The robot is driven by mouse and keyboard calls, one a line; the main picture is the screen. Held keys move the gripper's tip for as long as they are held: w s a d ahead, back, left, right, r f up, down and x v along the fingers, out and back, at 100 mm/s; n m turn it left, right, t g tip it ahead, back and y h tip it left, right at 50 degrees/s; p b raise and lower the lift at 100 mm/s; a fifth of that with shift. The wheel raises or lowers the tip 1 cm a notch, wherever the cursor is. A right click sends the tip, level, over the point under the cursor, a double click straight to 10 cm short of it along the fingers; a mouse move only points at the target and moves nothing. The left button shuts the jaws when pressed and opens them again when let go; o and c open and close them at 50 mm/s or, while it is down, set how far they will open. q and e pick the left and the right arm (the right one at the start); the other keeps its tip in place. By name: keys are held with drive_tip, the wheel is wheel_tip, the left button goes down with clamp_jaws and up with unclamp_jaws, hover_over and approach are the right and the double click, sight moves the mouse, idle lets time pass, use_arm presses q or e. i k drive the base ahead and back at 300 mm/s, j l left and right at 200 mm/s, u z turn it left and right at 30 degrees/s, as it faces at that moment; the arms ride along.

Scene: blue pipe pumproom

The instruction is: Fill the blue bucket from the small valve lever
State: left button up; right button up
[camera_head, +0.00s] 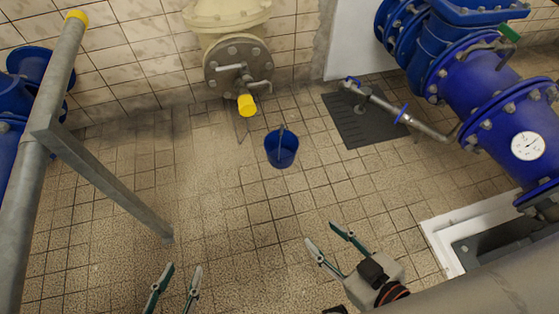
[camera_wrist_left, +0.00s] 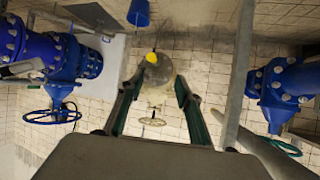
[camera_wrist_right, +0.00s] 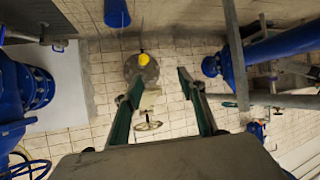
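The blue bucket (camera_head: 282,149) stands upright on the tiled floor, a little right of and in front of a cream pipe's flange (camera_head: 238,66) with a yellow-ended spout (camera_head: 246,104). The bucket is not under the spout, and its inside looks dark. Small metal handles show on the flange. A thin side pipe (camera_head: 415,124) at the right carries a small blue lever (camera_head: 352,82); I cannot tell which lever the task means. My left gripper (camera_head: 178,274) is open and empty at the bottom. My right gripper (camera_head: 323,236) is open and empty, nearer the bucket but apart from it.
A grey metal post (camera_head: 45,150) with a slanted brace (camera_head: 105,185) stands at the left. Large blue pipes (camera_head: 475,80) with a gauge fill the right. A dark floor grate (camera_head: 365,119) lies right of the bucket. The floor between the grippers and bucket is clear.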

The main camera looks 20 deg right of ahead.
sight(243, 64)
drive_tip(key=i+z, duration=0.5)
drive_tip(key=i, duration=0.5)
drive_tip(key=k, duration=0.15)
